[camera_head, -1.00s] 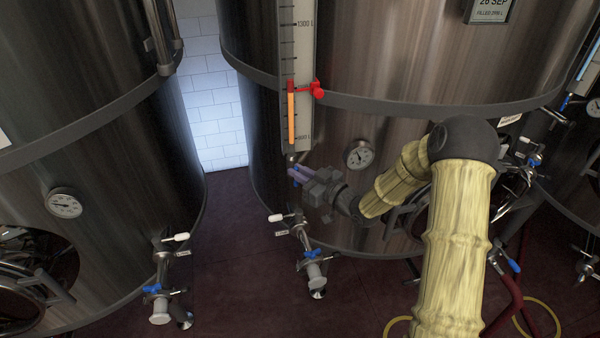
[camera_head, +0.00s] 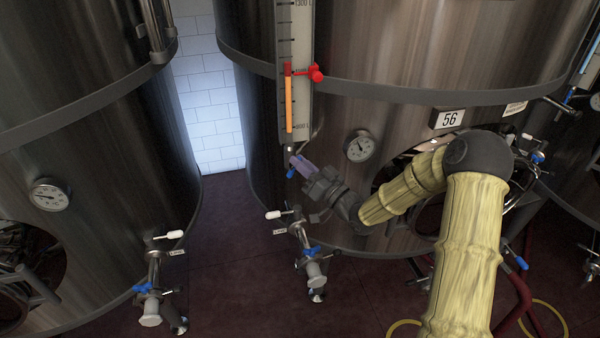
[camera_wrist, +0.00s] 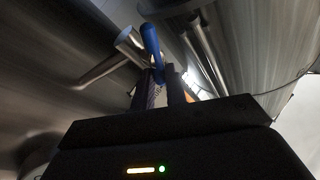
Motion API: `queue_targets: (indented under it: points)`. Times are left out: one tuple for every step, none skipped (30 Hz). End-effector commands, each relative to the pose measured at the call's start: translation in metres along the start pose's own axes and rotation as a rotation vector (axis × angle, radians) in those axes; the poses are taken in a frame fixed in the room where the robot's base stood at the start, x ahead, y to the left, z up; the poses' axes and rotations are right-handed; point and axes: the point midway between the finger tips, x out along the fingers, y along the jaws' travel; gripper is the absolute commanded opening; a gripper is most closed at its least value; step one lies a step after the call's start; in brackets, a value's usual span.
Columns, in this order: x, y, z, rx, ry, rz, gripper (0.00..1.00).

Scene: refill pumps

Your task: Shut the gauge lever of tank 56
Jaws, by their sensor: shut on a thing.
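Tank 56 (camera_head: 400,45) is the large steel tank in the middle, with its "56" plate (camera_head: 449,119) showing at right. Its sight gauge (camera_head: 304,60) runs down the front, with an orange column inside. The blue gauge lever (camera_head: 291,173) is at the gauge's foot, slanting downward in the head view. In the wrist view the blue lever (camera_wrist: 150,40) stands up from between the fingers, beside a metal valve body (camera_wrist: 130,46). My gripper (camera_head: 300,163) is shut on the lever; its fingers also show in the wrist view (camera_wrist: 166,88). The fingers hide part of the lever.
A round dial (camera_head: 359,146) is right of my gripper. Below is an outlet valve with a white handle (camera_head: 273,215) and a blue handle (camera_head: 312,252). Another tank (camera_head: 80,100) stands left, with a floor gap between.

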Motion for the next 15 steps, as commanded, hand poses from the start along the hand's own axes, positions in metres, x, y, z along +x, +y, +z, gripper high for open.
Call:
queue_targets:
  points:
    - [-0.0031,0.0044,0.0067,0.039,0.027,0.002,0.0]
    - [-0.0035,0.0049,0.007,0.064,0.043,0.002,0.0]
    - [-0.0039,0.0055,0.0075,0.095,0.064,0.001,0.0]
    - [-0.0041,0.0059,0.0079,0.12,0.079,0.002,0.0]
    - [-0.0046,0.0066,0.0081,0.142,0.095,0.002,0.0]
    - [-0.005,0.0071,0.0083,0.174,0.117,0.001,0.0]
    - [-0.0054,0.0077,0.0087,0.198,0.132,0.002,0.0]
    - [-0.0058,0.0085,0.0091,0.222,0.148,0.003,0.0]
    - [-0.0061,0.0087,0.0097,0.254,0.17,0.001,0.0]
    - [-0.0065,0.0093,0.0104,0.278,0.185,0.002,0.0]
    - [-0.0067,0.0097,0.0109,0.302,0.2,0.002,0.0]
    - [-0.0071,0.01,0.0114,0.334,0.222,0.001,0.0]
    - [-0.0074,0.0105,0.0119,0.357,0.237,0.002,0.0]
    - [-0.0076,0.0108,0.0124,0.382,0.253,0.002,0.0]
    - [-0.0082,0.0115,0.0131,0.412,0.274,0.002,0.0]
